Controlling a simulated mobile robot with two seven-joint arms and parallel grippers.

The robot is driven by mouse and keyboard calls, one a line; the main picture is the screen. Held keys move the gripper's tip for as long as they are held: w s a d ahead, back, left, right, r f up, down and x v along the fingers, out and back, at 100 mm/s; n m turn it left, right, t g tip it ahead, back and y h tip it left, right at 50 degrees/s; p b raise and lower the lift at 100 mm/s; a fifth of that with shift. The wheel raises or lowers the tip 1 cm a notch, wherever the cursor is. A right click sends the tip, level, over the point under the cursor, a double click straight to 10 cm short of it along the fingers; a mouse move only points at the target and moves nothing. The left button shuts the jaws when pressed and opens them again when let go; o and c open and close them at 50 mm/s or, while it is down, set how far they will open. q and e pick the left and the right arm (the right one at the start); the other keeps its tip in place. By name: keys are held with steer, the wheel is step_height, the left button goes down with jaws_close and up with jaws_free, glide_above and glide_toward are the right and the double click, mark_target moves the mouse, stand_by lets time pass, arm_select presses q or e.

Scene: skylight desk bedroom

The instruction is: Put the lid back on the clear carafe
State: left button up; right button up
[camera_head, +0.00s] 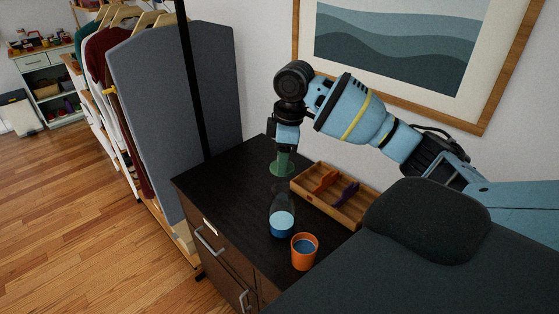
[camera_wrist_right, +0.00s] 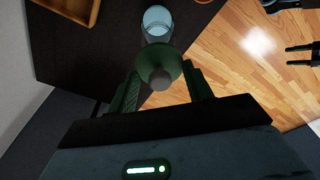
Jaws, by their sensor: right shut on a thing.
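The clear carafe (camera_head: 282,222) stands upright on the dark cabinet top, open at its mouth, with blue liquid low inside. It also shows in the wrist view (camera_wrist_right: 157,20), beyond the lid. My right gripper (camera_head: 285,149) points down behind the carafe and is shut on the green lid (camera_head: 281,169). In the wrist view, the round lid (camera_wrist_right: 161,60) with its knob sits between the two fingers of this gripper (camera_wrist_right: 162,86). The lid is apart from the carafe in the head view. My left gripper is not seen in the head view.
An orange cup (camera_head: 303,259) with blue contents stands in front of the carafe. A wooden tray (camera_head: 318,204) with orange and purple items lies to the right. The cabinet top (camera_head: 222,184) is clear on the left. A dark rounded chair back (camera_head: 425,220) is at lower right.

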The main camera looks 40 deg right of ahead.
steer(key=shift+f, duration=0.1)
steer(key=shift+f, duration=3.1)
steer(key=shift+f, duration=0.1)
stand_by(0.4)
steer(key=o, duration=1.5)
steer(key=shift+r, duration=3.5)
steer(key=shift+c, duration=0.3)
jaws_close()
